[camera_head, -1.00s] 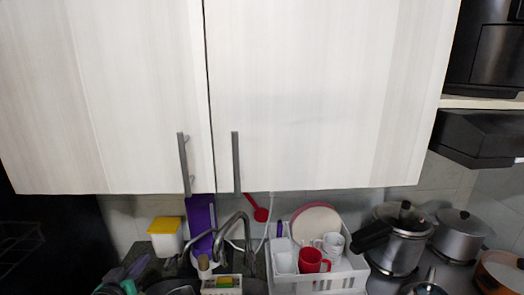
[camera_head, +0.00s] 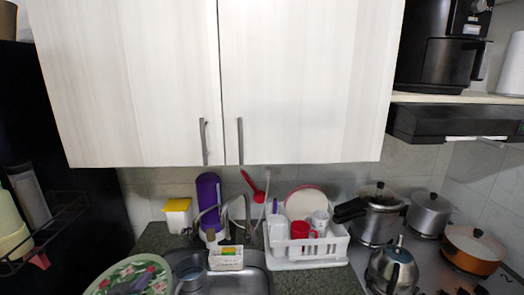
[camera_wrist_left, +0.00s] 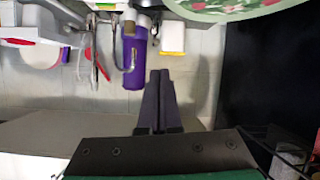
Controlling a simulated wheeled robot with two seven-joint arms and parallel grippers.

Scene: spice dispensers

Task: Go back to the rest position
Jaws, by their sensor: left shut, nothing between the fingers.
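My left gripper (camera_wrist_left: 157,76) shows in the left wrist view with its two dark fingers together and nothing between them. It points towards the tiled wall, and that view is upside down. A purple bottle (camera_wrist_left: 135,62) and a white container with a yellow lid (camera_wrist_left: 172,38) appear beyond the fingertips, apart from them. In the head view, a dark shape overlaps the floral tray at the lower left, and its finger details are too small to read there. My right gripper is not in view.
A floral tray (camera_head: 110,279) is beside the sink (camera_head: 257,282). A white dish rack (camera_head: 335,256) with cups stands right of the tap. Pots (camera_head: 376,222) and a kettle (camera_head: 392,268) are on the stove. Wall cupboards (camera_head: 300,80) hang above the counter.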

